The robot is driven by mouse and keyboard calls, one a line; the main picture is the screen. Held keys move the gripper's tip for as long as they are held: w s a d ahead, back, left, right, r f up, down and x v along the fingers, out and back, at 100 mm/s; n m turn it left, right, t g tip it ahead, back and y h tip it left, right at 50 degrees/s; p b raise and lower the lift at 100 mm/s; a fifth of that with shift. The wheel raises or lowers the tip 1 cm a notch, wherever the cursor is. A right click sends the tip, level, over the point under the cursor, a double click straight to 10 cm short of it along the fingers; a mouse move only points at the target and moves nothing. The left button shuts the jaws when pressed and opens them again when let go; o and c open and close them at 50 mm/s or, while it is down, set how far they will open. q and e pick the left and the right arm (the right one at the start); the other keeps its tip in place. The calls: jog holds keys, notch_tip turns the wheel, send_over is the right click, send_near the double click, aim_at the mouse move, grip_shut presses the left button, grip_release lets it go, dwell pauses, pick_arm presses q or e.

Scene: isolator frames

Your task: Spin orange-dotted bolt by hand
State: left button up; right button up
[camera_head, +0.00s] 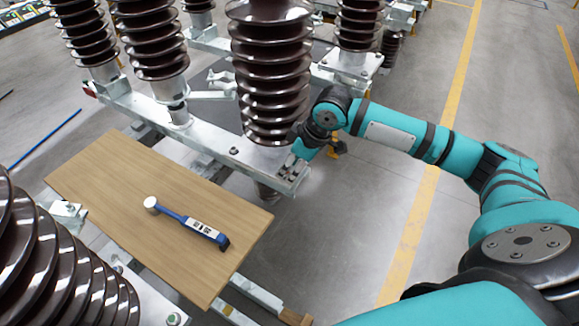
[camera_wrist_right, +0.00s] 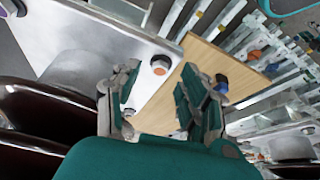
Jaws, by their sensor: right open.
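The orange-dotted bolt (camera_wrist_right: 160,65) shows in the right wrist view as a dark round head with an orange top, on a pale metal beam (camera_wrist_right: 95,38). My right gripper (camera_wrist_right: 162,97) is open and empty. In that picture the bolt lies just above the gap between its two fingers, apart from both. In the head view my right gripper (camera_head: 299,161) is at the right end of the beam (camera_head: 220,146), below the brown ribbed insulator. The bolt's orange dot cannot be made out there. My left gripper is not in view.
A wooden board (camera_head: 110,185) lies across the frame, bearing a blue-handled tool (camera_head: 190,222) with a round pale head. Brown ribbed insulators (camera_head: 270,70) stand close around the beam. The floor (camera_head: 340,215) right of the board is open, with yellow lines.

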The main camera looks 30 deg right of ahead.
jog(key=shift+w+a+f, duration=0.1)
jog(key=shift+w+f, duration=0.05)
jog(key=shift+f, duration=0.4)
grip_shut()
jog(key=shift+r, duration=0.1)
